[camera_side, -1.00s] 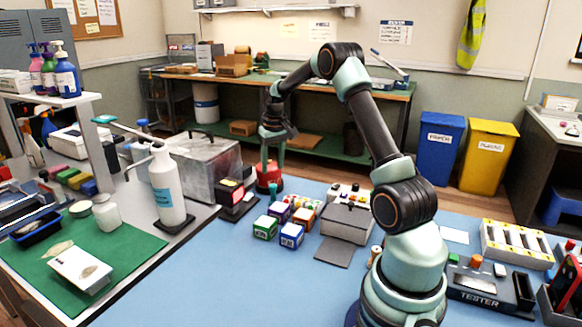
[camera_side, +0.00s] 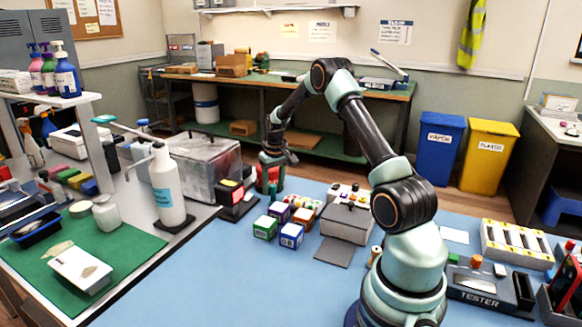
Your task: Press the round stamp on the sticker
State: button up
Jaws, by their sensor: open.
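My gripper (camera_side: 270,186) is at the far edge of the blue mat and points down. Its fingers are open on either side of a red object (camera_side: 268,174), which they partly hide. I cannot tell whether the fingers touch it. I cannot make out for certain which thing is the round stamp, though the red object stands where my gripper is. No sticker can be told apart at this size.
Small boxes (camera_side: 291,235) and a grey case (camera_side: 346,222) stand right of my gripper. Dark blocks with red and yellow tops (camera_side: 231,193) and a clear bin (camera_side: 204,162) are to the left. The blue mat (camera_side: 230,290) is clear in front.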

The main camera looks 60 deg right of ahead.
aim_at(273, 185)
grip_shut()
jog(key=shift+r, duration=2.55)
jog(key=s+d+r, duration=0.2)
jog(key=s, duration=0.5)
jog(key=s+d+r, duration=0.2)
jog(key=s, duration=0.4)
jog(key=shift+s+d+f, duration=0.1)
jog(key=shift+f, duration=1.4)
jog(key=shift+s+d+f, duration=0.1)
jog(key=shift+f, duration=1.4)
